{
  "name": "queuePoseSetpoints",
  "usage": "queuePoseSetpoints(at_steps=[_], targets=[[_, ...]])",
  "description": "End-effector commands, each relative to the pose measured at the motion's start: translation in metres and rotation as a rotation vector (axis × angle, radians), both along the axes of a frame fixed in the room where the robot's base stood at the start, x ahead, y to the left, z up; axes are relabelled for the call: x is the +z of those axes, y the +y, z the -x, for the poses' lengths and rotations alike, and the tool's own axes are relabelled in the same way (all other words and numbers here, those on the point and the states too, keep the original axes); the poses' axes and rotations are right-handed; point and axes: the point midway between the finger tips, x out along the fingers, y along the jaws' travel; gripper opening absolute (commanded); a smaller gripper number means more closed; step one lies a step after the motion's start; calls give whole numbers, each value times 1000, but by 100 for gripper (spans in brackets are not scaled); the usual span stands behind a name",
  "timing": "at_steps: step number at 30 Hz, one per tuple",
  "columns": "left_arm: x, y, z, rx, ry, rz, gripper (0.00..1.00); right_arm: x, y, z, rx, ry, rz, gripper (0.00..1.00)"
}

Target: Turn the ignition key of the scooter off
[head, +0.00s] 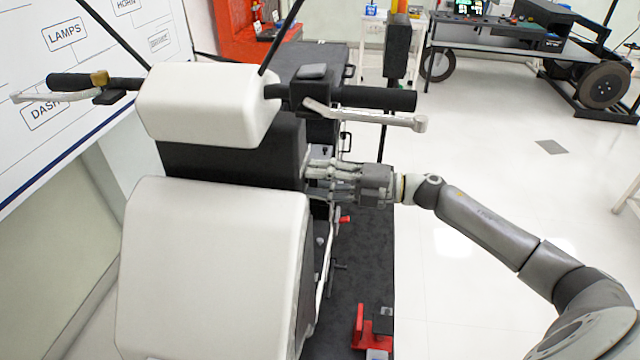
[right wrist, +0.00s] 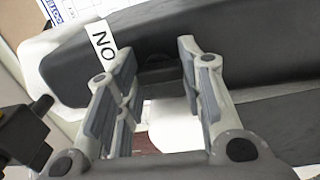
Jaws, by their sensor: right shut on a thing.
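The white and black scooter (head: 210,255) stands upright at left in the head view, its handlebar across the top. My right gripper (head: 315,174) reaches in from the right against the side of the black panel (head: 225,163) below the handlebar. In the right wrist view its two fingers (right wrist: 146,66) stand on either side of a small dark part on that panel, the ignition key (right wrist: 157,62). The gripper is shut on it; the key is mostly hidden and its turn angle cannot be told. My left gripper is not in view.
The right handlebar grip (head: 375,98) and brake lever (head: 375,118) are just above my right gripper. A dark platform (head: 365,265) with a red clamp (head: 372,328) lies below. The pale floor to the right is open. A labelled board (head: 75,65) stands at left.

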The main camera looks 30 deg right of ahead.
Motion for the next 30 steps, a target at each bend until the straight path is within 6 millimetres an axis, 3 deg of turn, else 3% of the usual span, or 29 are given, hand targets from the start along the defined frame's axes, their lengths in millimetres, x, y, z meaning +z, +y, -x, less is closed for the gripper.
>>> queuePoseSetpoints(at_steps=[15,16,20,30], targets=[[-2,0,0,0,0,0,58,-1,0,0,0,-16,16,12],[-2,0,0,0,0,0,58,-1,0,0,0,-16,16,38],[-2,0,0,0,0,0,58,-1,0,0,0,-15,15,55],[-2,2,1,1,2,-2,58,-1,-1,0,0,-15,12,57]])
